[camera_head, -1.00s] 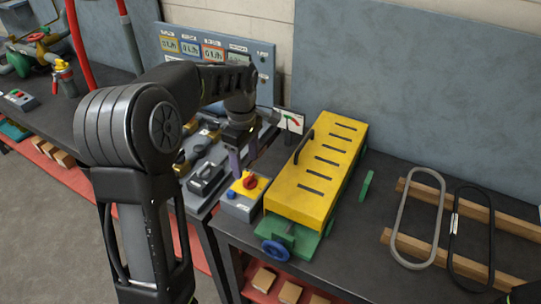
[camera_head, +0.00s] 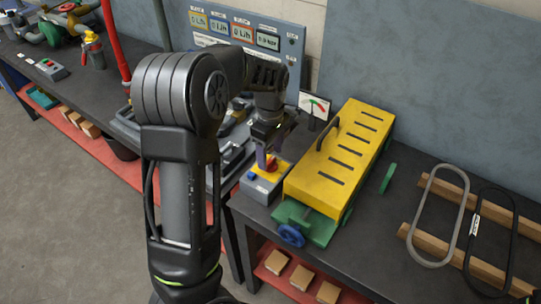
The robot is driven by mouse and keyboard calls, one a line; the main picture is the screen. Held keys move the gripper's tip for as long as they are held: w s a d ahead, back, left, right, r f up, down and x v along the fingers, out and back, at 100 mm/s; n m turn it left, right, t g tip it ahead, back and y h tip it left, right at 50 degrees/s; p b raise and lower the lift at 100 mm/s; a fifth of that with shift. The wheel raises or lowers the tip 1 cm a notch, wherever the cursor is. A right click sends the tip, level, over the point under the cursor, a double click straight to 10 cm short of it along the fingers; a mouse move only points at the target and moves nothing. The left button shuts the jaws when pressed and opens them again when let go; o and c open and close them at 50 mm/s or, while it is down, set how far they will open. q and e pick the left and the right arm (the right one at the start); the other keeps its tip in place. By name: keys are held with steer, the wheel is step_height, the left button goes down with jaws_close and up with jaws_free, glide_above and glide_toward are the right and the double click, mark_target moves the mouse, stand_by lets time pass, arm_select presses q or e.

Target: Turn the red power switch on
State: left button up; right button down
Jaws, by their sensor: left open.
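The red power switch (camera_head: 271,166) is a red rotary knob on a yellow plate, on top of a small grey box (camera_head: 258,189) with a blue button (camera_head: 251,176) beside it. The box stands on the dark bench, left of the yellow slotted cover. My left gripper (camera_head: 267,160) points down from above, open, with its purple-grey fingers at the red knob. The fingers and wrist partly hide the knob, and I cannot tell whether they touch it. My right gripper is not in view.
The yellow slotted cover (camera_head: 338,160) on a green base with a blue handwheel (camera_head: 291,235) stands close right of the switch box. A small gauge (camera_head: 313,104) stands behind. Two belts (camera_head: 438,215) lie on wooden rails at the right. A meter panel (camera_head: 250,35) stands at the back.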

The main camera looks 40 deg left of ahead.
arm_select(q)
steer(key=shift+f, duration=0.9)
steer(key=shift+c, duration=0.4)
jaws_close()
